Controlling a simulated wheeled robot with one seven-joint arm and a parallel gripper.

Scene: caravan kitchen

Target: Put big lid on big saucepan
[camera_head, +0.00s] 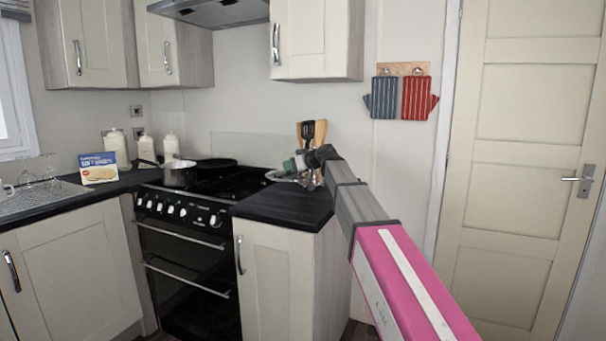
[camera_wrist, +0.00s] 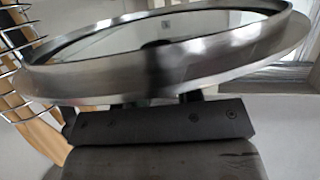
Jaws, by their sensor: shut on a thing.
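In the wrist view a large round lid (camera_wrist: 150,75) with a steel rim and glass middle fills the upper part. My gripper (camera_wrist: 155,103) is shut on it; the fingertips are mostly hidden behind the rim. In the head view my gripper (camera_head: 301,163) is over the right-hand worktop, and a silvery edge of the lid (camera_head: 283,177) shows beside it. A steel saucepan (camera_head: 180,173) with a dark handle stands on the left of the hob, to the left of my gripper and apart from it. Its inside cannot be made out.
A black frying pan (camera_head: 215,163) sits at the back of the hob (camera_head: 228,184). Upright utensils (camera_head: 312,132) stand behind my gripper, and a wire whisk (camera_wrist: 14,45) is close to the lid's left. White canisters (camera_head: 171,146) and a box (camera_head: 98,168) are at the left.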

